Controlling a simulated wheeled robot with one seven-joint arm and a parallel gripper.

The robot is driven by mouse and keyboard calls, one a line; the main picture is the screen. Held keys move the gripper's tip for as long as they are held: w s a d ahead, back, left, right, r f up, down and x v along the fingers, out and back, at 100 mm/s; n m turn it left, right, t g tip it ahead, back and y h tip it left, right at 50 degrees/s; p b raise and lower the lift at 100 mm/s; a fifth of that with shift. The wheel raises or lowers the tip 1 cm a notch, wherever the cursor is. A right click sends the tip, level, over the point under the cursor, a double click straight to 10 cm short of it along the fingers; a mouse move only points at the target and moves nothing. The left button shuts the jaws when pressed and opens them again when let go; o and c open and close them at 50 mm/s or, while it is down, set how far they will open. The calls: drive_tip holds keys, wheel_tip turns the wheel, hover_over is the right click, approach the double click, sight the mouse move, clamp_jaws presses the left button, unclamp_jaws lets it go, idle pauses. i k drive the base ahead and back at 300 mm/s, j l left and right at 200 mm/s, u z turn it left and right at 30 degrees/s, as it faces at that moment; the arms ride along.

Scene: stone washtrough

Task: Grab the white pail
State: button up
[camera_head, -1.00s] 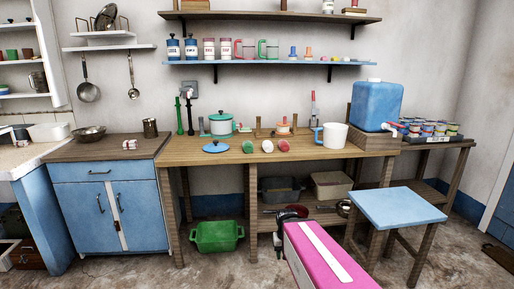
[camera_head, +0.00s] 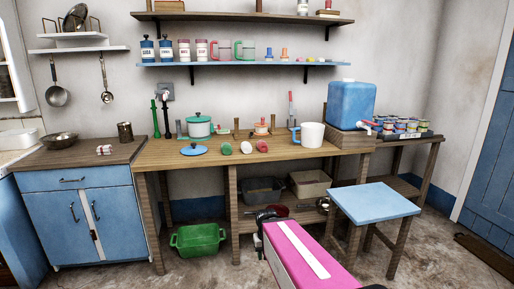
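A white pail-like vessel (camera_head: 312,135) with a blue handle on its left side stands upright on the wooden worktable (camera_head: 215,158), right of the middle. It stands just left of the wooden block under a blue water tank. My pink arm reaches in from the bottom of the view, below and in front of the table. Dark parts at its far end (camera_head: 266,216) are low, in front of the lower shelf and well apart from the vessel. The fingers cannot be made out there.
A blue tank (camera_head: 351,104) with a tap stands right of the vessel. A blue stool (camera_head: 374,204) stands in front at the right. A green pot (camera_head: 199,127), lid (camera_head: 193,150) and small rollers (camera_head: 245,147) lie left of it. A green tub (camera_head: 198,238) is on the floor.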

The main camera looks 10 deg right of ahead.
sight(313, 134)
drive_tip(key=i+j, duration=0.15)
drive_tip(key=i+j+z, duration=0.2)
drive_tip(key=j, duration=0.15)
drive_tip(key=i+j+z, duration=0.2)
drive_tip(key=j, duration=0.15)
drive_tip(key=i+j+z, duration=0.2)
drive_tip(key=j, duration=0.2)
drive_tip(key=k, duration=0.05)
